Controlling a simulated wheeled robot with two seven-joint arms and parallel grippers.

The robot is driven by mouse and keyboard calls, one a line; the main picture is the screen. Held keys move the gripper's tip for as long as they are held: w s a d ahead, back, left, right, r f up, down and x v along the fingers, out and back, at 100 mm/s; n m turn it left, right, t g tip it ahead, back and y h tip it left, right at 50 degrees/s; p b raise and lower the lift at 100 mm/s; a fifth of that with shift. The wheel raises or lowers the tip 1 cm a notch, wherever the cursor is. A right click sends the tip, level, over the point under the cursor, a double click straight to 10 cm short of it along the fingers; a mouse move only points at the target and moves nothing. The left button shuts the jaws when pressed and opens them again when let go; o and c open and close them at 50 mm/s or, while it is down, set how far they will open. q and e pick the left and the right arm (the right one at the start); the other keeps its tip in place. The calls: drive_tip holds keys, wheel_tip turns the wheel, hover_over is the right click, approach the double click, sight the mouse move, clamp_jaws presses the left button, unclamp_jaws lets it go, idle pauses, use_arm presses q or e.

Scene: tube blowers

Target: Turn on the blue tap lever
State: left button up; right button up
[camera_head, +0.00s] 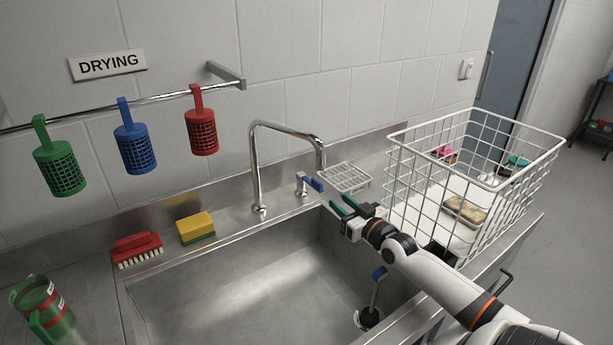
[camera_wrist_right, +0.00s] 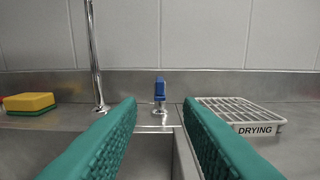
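The blue tap lever (camera_head: 313,183) sits on a short chrome valve to the right of the curved tap spout (camera_head: 256,165), on the sink's back ledge. In the right wrist view the lever (camera_wrist_right: 160,87) stands in the middle, ahead of the fingers and seen between them. My right gripper (camera_head: 343,205) is open, with green ridged fingers, in front of and a little to the right of the lever. It is empty and apart from the lever. The open fingers (camera_wrist_right: 160,102) also fill the lower wrist view. My left gripper is not in view.
A white wire basket (camera_head: 400,180) stands right of the gripper. A wire rack (camera_head: 345,178) lies just behind it. A sponge (camera_head: 196,227) and red brush (camera_head: 137,248) lie on the left ledge. A blue-handled item (camera_head: 379,272) is in the sink's right side. Coloured holders hang above.

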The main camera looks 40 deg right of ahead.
sight(322, 187)
drive_tip(key=w, duration=0.4)
drive_tip(key=w+d+b, duration=0.1)
drive_tip(key=w, duration=0.6)
drive_tip(key=shift+w+d+r, duration=0.1)
drive_tip(key=shift+w+d, duration=0.05)
drive_tip(key=shift+w, duration=0.15)
clamp_jaws()
